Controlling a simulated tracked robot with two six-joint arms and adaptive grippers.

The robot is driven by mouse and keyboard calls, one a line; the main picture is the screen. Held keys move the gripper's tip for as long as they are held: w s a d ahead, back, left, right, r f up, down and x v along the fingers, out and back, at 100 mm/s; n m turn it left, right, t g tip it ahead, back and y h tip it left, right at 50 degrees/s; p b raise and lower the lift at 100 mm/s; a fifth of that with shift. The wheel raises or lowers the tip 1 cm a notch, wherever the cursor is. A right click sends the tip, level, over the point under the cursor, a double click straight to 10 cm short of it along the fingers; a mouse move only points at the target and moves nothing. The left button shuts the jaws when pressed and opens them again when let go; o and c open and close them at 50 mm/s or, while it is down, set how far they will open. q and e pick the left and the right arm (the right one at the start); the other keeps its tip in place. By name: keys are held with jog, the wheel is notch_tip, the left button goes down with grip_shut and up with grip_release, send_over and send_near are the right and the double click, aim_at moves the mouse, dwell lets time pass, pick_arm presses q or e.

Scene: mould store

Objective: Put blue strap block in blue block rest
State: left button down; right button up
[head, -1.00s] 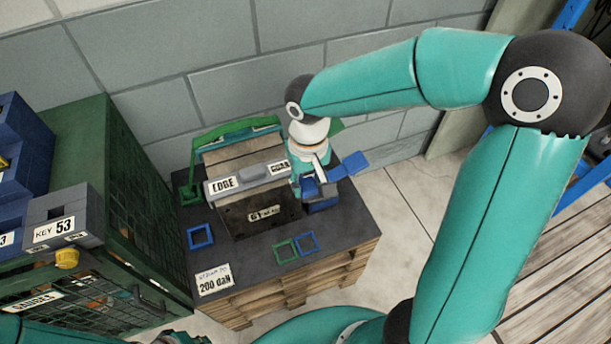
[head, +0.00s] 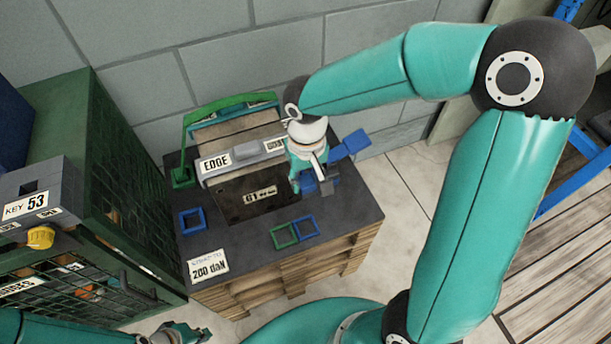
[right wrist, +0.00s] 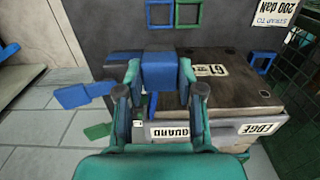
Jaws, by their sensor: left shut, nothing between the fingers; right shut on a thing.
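The blue strap block (right wrist: 160,71) is between the fingertips of my right gripper (right wrist: 164,88) in the right wrist view. In the head view, my right gripper (head: 316,182) is over the right side of the dark board, and the block is mostly hidden. Two blue square frames lie on the board: one (head: 306,227) touching a green frame, one (head: 191,221) at the left. I cannot tell which is the blue block rest. The block is apart from both. My left gripper (head: 180,334) is shut and empty at the bottom edge, low and far from the block.
A green handle (head: 205,115) rises behind. A flat blue piece (head: 351,144) sticks out at right. A green mesh crate (head: 120,185) is at left.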

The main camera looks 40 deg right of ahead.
jog(key=shift+f+b, duration=7)
jog(key=shift+f, duration=1.9)
jog(key=shift+s+r+p, duration=0.1)
jog(key=shift+r+p, duration=0.15)
jog(key=shift+p, duration=0.85)
jog(key=shift+f+p, duration=0.2)
jog(key=shift+p, duration=0.25)
jog(key=shift+f+b, duration=1.1)
jog(key=shift+b, duration=0.1)
jog(key=o, duration=1.1)
